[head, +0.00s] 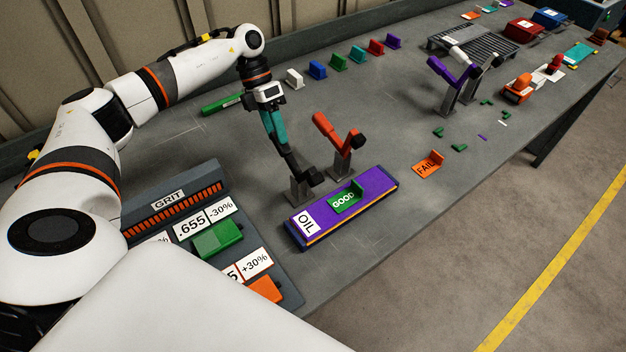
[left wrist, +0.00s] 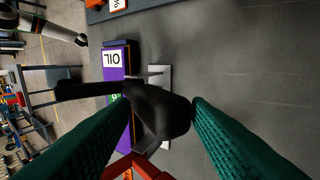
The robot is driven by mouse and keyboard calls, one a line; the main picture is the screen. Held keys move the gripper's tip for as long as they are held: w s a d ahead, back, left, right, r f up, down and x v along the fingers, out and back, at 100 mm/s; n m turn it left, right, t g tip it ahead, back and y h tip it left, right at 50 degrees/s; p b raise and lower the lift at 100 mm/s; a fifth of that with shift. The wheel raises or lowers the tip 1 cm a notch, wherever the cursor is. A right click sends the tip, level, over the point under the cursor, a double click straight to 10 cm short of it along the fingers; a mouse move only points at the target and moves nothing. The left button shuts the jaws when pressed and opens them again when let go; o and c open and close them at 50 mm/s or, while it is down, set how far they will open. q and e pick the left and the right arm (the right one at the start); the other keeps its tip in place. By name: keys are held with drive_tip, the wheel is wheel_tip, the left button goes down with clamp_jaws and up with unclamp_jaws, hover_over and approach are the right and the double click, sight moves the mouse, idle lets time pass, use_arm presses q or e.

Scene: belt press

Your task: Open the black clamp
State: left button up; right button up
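The black clamp (head: 291,163) stands on a grey metal base at the back-left end of the purple OIL block. Its handle leans up and to the left, and its black tip sits low at the right. My left gripper (head: 279,138) has its teal fingers at the upper handle. In the left wrist view the thick black handle (left wrist: 162,112) lies between the two fingertips (left wrist: 160,101), which appear to touch it on both sides. It hides much of the clamp behind it. My right gripper is not in view.
An orange clamp (head: 325,128) stands close by on the right. The purple OIL block (head: 372,186) carries a green GOOD piece (head: 346,197). A GRIT panel (head: 172,198) lies front left. A purple clamp (head: 440,70) stands farther right. Small coloured blocks line the back.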

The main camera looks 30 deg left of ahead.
use_arm(q)
drive_tip(key=p+v, duration=0.1)
drive_tip(key=v, duration=0.3)
drive_tip(key=shift+r, duration=0.15)
idle(0.6)
